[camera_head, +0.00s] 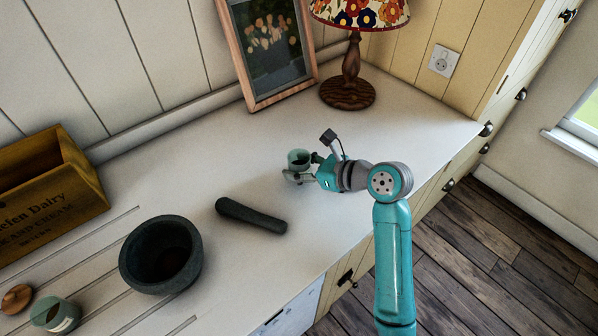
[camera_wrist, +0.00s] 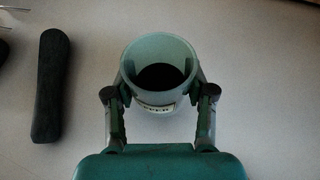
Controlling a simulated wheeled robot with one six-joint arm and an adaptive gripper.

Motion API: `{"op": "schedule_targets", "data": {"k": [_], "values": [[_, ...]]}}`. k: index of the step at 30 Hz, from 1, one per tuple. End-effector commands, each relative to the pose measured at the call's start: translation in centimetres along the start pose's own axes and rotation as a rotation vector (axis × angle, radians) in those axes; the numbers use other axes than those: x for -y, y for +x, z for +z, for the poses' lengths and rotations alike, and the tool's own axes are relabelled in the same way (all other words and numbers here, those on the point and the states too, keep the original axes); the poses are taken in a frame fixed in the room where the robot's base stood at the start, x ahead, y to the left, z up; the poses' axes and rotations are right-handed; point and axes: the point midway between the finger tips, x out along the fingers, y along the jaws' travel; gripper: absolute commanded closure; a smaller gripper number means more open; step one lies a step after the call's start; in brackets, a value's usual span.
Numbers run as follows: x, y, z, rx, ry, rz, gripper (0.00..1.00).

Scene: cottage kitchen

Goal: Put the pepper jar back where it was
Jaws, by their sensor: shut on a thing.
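The pepper jar (camera_wrist: 160,65) is a pale green, open-topped jar with dark contents and a partly hidden label. In the wrist view it sits between the two fingers of my gripper (camera_wrist: 160,88), which is shut on its sides. In the head view the jar (camera_head: 299,159) is upright at the end of my gripper (camera_head: 299,176), over the middle of the white counter. I cannot tell whether its base touches the counter.
A dark pestle (camera_head: 251,216) and mortar (camera_head: 160,255) lie to the left. A similar green jar (camera_head: 56,315) and a round wooden lid (camera_head: 16,298) are at the lower left. A wooden crate (camera_head: 48,195), framed picture (camera_head: 268,50) and lamp (camera_head: 348,92) stand behind. The right counter is clear.

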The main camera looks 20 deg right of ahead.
Motion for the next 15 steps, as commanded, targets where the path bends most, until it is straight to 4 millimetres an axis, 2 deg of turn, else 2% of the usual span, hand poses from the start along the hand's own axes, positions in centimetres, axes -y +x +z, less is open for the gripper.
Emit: {"op": "schedule_targets", "data": {"k": [3,5,15], "values": [[0.0,0.7,-1.6,-0.002,0.003,0.002,0.84],[0.0,0.8,-2.0,-0.001,0.001,0.001,0.84],[0.0,1.0,-2.3,0.000,0.000,0.001,0.84]]}}
